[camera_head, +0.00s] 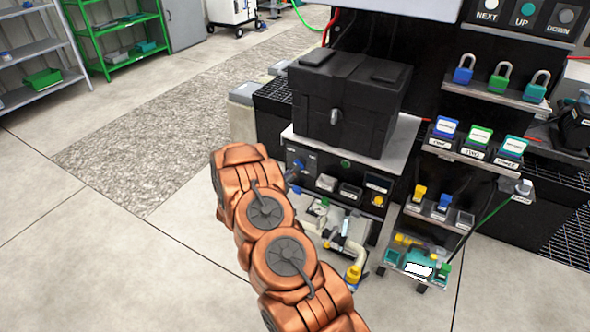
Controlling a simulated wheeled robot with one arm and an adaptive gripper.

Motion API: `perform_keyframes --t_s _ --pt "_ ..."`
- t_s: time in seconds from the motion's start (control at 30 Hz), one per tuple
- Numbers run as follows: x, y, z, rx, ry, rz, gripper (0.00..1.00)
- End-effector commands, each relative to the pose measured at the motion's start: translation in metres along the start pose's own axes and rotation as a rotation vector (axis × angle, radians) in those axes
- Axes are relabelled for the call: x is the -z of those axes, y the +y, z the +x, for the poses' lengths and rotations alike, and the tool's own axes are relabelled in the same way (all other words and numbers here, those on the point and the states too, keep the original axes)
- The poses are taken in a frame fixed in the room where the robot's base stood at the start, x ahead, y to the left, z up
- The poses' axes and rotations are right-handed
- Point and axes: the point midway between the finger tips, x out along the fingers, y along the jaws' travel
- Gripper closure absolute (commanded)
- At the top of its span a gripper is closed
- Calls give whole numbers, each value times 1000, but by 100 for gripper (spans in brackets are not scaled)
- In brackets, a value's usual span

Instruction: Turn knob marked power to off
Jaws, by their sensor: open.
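A black panel (335,175) sits below the grey top of the stand, right of my arm. My copper arm reaches up from the bottom middle and covers the area left of the panel. My gripper does not show; the arm's upper links seem to hide it.
A black case (350,100) stands on the stand's top. Pipes with a yellow fitting (353,274) lie low under the panel. Open floor (110,250) is at left, with shelves (40,70) beyond.

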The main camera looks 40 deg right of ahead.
Motion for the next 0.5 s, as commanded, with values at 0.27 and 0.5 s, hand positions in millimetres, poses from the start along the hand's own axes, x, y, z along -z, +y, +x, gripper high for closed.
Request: perform_keyframes --t_s 0.27,0.5 --pt "1 -1 -47 5 -1 -1 59" --pt "2 -1 -76 2 1 2 59"
